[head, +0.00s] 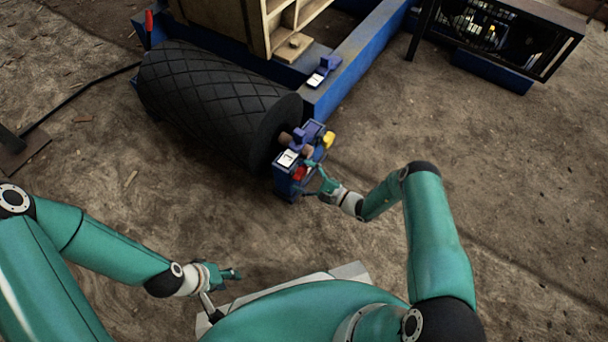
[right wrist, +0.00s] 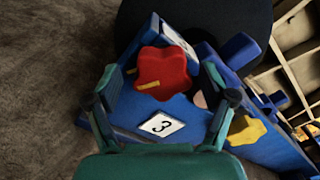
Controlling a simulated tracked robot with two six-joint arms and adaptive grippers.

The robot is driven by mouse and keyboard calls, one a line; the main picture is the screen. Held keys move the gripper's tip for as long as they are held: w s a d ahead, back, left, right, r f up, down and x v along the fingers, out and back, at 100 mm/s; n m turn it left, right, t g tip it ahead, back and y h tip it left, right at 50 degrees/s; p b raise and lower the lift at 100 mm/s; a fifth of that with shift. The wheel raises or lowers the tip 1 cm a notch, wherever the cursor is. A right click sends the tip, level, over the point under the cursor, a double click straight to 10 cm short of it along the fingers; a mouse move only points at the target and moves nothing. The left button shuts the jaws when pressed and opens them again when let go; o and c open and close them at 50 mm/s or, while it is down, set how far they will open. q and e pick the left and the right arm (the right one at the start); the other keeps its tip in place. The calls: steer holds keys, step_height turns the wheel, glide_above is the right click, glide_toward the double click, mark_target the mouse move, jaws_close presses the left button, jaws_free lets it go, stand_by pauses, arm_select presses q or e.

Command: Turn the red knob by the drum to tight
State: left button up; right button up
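The red knob (right wrist: 163,70) is a lobed knob on a blue housing (right wrist: 185,113), with a small yellow mark on its lower left side. In the head view the red knob (head: 299,173) shows small at the end of the black drum (head: 205,97). My right gripper (right wrist: 162,76) is open, its two fingers on either side of the knob with gaps visible. Whether a fingertip touches it cannot be told. In the head view my right gripper (head: 316,180) is beside the housing. My left gripper (head: 231,274) is low at the left, away from the drum; its opening is unclear.
A yellow knob (head: 328,139) sits on the same housing, right of the red one. A white plate marked 3 (right wrist: 161,124) is below the red knob. A blue frame (head: 352,72) and wooden crate (head: 250,25) stand behind. Open dirt ground lies right.

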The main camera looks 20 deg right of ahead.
steer(key=v, duration=1.2)
stand_by(0.4)
